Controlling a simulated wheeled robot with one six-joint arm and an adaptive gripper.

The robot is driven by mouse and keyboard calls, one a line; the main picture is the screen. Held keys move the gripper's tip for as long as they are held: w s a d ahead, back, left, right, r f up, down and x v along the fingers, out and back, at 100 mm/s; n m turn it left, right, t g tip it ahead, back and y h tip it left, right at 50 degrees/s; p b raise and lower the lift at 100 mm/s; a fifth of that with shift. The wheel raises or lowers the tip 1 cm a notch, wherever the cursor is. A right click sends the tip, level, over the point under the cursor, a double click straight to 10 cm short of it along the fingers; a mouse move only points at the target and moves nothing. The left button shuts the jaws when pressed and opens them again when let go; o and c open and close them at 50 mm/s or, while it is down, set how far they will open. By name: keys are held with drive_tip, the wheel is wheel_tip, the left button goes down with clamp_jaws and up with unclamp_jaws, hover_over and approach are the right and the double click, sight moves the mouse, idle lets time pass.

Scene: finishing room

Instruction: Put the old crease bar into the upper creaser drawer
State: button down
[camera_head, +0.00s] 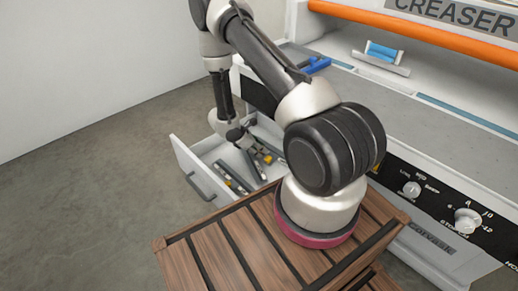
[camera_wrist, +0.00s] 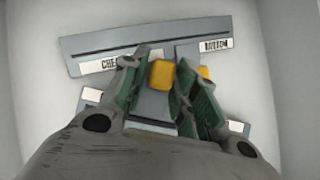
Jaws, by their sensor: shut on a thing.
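The open drawer (camera_head: 184,158) juts out at the left end of the creaser. Grey bars with yellow parts (camera_head: 231,178) lie inside it. My gripper (camera_head: 243,139) is low over the drawer's back part. In the wrist view, my gripper (camera_wrist: 160,85) is shut on a grey bar with a yellow block (camera_wrist: 161,75), which I take as the old crease bar. Its lower part is hidden by the fingers. A long grey bar (camera_wrist: 110,48) with a label starting "CHE" lies beyond the fingertips on the pale drawer floor. I cannot tell whether the held bar touches the floor.
The creaser's control panel (camera_head: 440,205) with knobs is at right. An orange bar (camera_head: 430,35) runs along its top. A blue piece on a grey holder (camera_head: 381,57) and a blue item (camera_head: 317,66) sit on the machine. A slatted wooden surface (camera_head: 225,250) is in front.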

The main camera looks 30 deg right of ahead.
drive_tip(key=shift+f, duration=0.35)
drive_tip(key=c, duration=1)
unclamp_jaws()
